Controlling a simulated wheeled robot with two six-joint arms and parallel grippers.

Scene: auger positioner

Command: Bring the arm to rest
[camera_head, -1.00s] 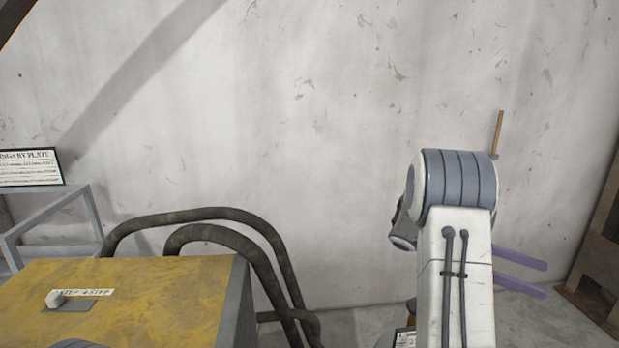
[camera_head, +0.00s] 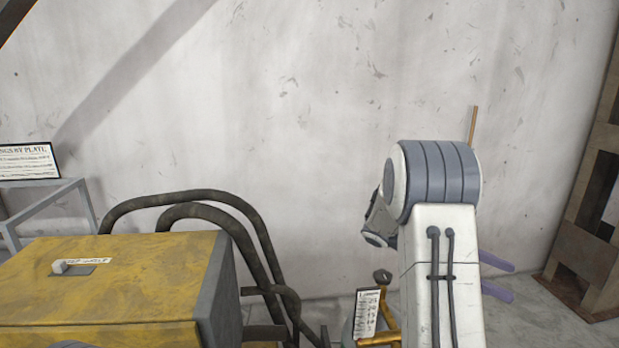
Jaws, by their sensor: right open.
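My right arm (camera_head: 440,250), white with a grey ribbed joint on top, rises from the bottom edge right of centre. Two purple fingers of my right gripper (camera_head: 512,283) stick out to the right from behind it. They are spread apart, with nothing seen between them. The gripper's body is hidden behind the arm. My left gripper is not in view.
A yellow box (camera_head: 110,275) stands at lower left, with thick dark hoses (camera_head: 250,225) behind it. A sign (camera_head: 28,161) sits on a grey frame. A numbered tag (camera_head: 367,312) hangs by yellow pipework left of my arm. A rusty frame (camera_head: 590,245) stands right.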

